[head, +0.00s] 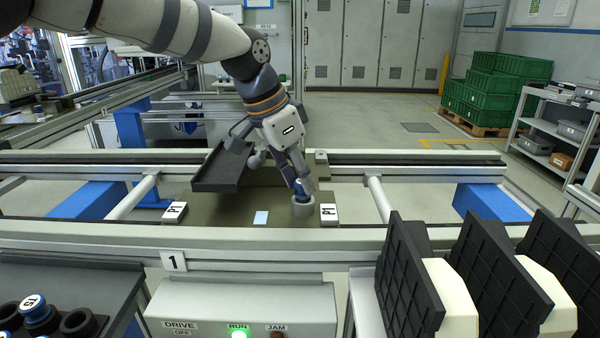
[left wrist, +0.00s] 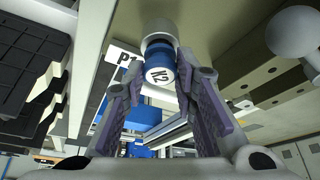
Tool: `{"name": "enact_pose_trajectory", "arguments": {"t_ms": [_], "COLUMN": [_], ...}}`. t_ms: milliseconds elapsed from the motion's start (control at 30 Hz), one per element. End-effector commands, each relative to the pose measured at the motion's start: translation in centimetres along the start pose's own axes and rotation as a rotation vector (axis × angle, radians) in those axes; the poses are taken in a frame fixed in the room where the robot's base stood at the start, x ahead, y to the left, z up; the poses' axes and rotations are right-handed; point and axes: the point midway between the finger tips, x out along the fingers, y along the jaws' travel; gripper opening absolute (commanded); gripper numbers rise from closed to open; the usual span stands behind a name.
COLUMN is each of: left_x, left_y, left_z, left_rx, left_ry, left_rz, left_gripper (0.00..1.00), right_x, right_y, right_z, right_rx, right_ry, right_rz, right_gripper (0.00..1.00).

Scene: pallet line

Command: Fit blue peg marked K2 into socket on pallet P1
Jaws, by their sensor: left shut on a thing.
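The blue peg K2 (left wrist: 160,72) has a white label face and sits between the fingers of my left gripper (left wrist: 160,88) in the left wrist view. In the head view my left gripper (head: 299,187) points down and is shut on the peg, which shows only as a small blue patch. The pale round socket (head: 302,207) stands on pallet P1 (head: 235,209), directly below the fingers. In the left wrist view the peg's far end meets the socket (left wrist: 159,32); how deep it sits I cannot tell. My right gripper is not in view.
P1 labels (head: 175,212) flank the pallet's front. Black panels with cream blocks (head: 452,300) stand at front right. Another blue-topped peg (head: 38,312) sits in a rack at lower left.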

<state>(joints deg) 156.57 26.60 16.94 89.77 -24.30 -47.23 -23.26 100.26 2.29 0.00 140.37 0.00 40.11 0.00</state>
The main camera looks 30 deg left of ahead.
Motion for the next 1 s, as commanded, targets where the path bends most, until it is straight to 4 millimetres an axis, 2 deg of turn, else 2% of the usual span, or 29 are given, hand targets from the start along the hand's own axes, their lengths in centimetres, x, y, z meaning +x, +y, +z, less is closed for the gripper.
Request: {"name": "enact_pose_trajectory", "arguments": {"t_ms": [833,867,933,1000], "left_x": [0.34,0.33,0.32,0.33], "left_y": [-0.01,-0.01,-0.01,-0.01], "left_z": [0.07,0.07,0.07,0.08], "left_rx": [0.001,0.001,0.001,0.001], "left_ry": [0.003,0.003,0.003,0.003], "left_rz": [-0.001,-0.001,-0.001,-0.001], "left_gripper": [0.00,0.30,0.46,0.49], "right_x": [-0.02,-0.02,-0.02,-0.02], "right_y": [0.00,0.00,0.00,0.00], "right_z": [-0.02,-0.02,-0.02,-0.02], "right_rx": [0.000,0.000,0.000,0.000], "right_ry": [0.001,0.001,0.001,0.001], "right_rz": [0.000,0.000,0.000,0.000], "right_gripper": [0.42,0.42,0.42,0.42]}}
